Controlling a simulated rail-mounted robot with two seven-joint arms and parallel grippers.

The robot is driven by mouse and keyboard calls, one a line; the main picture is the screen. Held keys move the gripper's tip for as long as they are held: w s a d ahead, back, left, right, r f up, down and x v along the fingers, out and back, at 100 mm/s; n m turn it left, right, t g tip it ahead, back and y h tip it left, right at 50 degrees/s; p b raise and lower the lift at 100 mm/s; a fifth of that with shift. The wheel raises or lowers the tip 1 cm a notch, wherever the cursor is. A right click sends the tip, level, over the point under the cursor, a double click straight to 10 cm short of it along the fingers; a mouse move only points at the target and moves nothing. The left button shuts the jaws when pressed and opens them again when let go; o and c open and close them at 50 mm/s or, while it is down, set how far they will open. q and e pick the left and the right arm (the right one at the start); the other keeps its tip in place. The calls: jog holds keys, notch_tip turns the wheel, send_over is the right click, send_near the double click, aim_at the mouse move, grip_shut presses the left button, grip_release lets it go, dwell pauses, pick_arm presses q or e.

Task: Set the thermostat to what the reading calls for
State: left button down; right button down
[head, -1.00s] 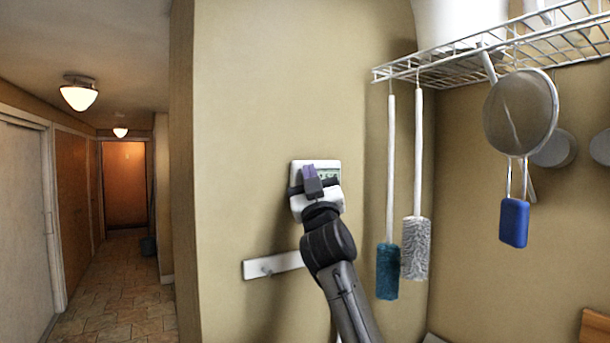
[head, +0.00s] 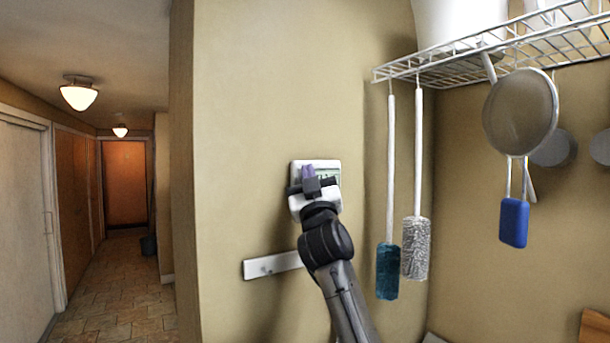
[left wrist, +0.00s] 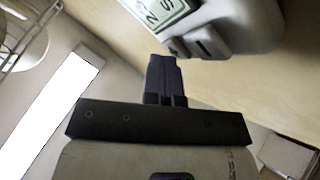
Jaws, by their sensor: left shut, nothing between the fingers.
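The white thermostat (head: 334,165) is fixed to the beige wall in the middle of the head view. Its small greenish display is mostly hidden there behind my gripper. My left gripper (head: 307,172) is in front of the thermostat, with its purple fingers shut and empty. In the left wrist view the thermostat (left wrist: 245,22) is at the top, with part of its display and dark digits showing; I cannot read the full number. The shut fingertips (left wrist: 164,62) are close below its lower buttons (left wrist: 208,40); I cannot tell if they touch. My right gripper is not in view.
A white wall rail with a peg (head: 262,268) is below the thermostat. To the right, a teal brush (head: 388,272) and a grey brush (head: 416,250) hang from a wire shelf (head: 480,52). A strainer (head: 521,112) and a blue sponge (head: 514,222) hang farther right.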

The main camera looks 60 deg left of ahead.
pick_arm(q)
jog(key=shift+d, duration=0.8)
jog(key=shift+w+d, duration=0.2)
jog(key=shift+d, duration=2.3)
